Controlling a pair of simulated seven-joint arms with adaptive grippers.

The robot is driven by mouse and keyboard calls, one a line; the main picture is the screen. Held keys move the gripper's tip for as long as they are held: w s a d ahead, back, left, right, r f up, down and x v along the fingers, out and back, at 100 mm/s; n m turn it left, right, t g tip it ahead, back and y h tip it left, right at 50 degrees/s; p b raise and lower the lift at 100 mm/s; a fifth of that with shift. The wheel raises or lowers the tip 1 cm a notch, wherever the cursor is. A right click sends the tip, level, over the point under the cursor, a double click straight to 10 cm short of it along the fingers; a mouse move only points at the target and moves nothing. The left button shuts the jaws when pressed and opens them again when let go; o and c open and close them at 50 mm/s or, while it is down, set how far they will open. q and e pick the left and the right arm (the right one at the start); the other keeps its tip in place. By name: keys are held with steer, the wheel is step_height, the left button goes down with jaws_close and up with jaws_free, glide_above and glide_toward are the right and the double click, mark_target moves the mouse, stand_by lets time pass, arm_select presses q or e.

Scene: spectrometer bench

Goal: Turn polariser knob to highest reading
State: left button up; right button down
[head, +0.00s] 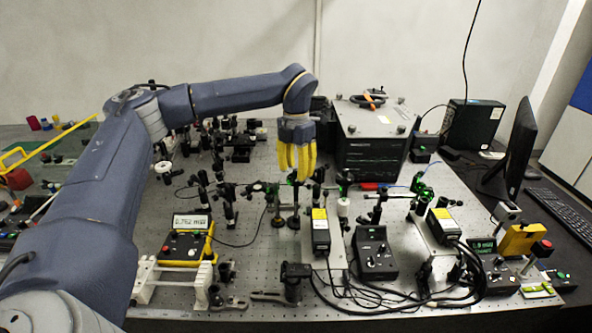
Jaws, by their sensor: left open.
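My left gripper (296,170) hangs fingers-down over the middle of the bench, its yellow fingers open, with nothing seen between them. Below it stands a row of small dark optic mounts on posts (277,205). I cannot tell which of these carries the polariser knob; it is too small or hidden behind the fingers. A yellow-cased meter (190,222) at the left has a lit display that seems to read about 0.752 mW. My right gripper is not in view.
The perforated optical bench (260,262) is crowded. A large black instrument box (370,150) stands behind, right of the gripper. Yellow-labelled black modules (320,232), a black control box (375,255) and loose cables lie in front. A monitor (512,150) stands at the right.

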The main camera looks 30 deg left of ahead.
mark_target(296, 170)
arm_select(q)
step_height(296, 170, up, 12)
stand_by(0.6)
steer(key=shift+f, duration=0.15)
